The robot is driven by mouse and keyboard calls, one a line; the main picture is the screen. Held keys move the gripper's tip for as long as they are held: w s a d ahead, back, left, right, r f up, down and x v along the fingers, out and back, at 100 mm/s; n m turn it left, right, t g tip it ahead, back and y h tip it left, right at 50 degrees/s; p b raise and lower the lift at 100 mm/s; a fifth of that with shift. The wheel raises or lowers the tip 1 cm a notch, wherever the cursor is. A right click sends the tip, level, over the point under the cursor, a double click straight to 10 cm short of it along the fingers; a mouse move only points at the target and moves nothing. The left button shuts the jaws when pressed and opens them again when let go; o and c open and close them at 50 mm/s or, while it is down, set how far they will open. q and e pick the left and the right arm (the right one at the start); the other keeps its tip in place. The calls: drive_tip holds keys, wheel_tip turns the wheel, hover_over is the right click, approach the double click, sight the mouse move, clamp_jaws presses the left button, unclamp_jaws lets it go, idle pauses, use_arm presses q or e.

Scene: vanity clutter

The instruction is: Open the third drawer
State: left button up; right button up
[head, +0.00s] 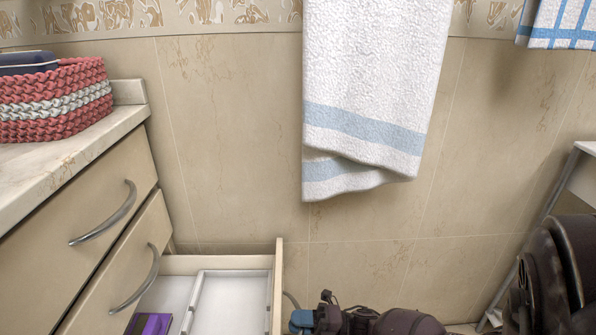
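The vanity's drawer bank is at the left of the head view. Its top drawer (80,215) and second drawer (118,270) look closed and have curved metal handles. Below them the third drawer (278,290) is pulled out, with its inside showing. It holds a white tray (228,300) and a purple item (150,324). My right gripper (298,319) is low in the view, just outside that drawer's front panel, near its handle. Its fingertips are hardly visible, so contact and opening cannot be told. My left gripper is out of view.
A red and white woven basket (55,100) with a dark blue item (27,62) stands on the countertop (60,160). A white towel with blue bands (375,80) hangs on the tiled wall behind. Another towel (560,22) and a metal-framed stand (545,215) are at the right.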

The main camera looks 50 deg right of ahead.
drive_tip(key=o, duration=0.3)
drive_tip(key=shift+o, duration=0.2)
drive_tip(key=shift+s+d+f, duration=0.1)
drive_tip(key=shift+s+d, duration=0.05)
drive_tip(key=shift+s, duration=0.1)
drive_tip(key=v, duration=1)
drive_tip(key=shift+d, duration=0.1)
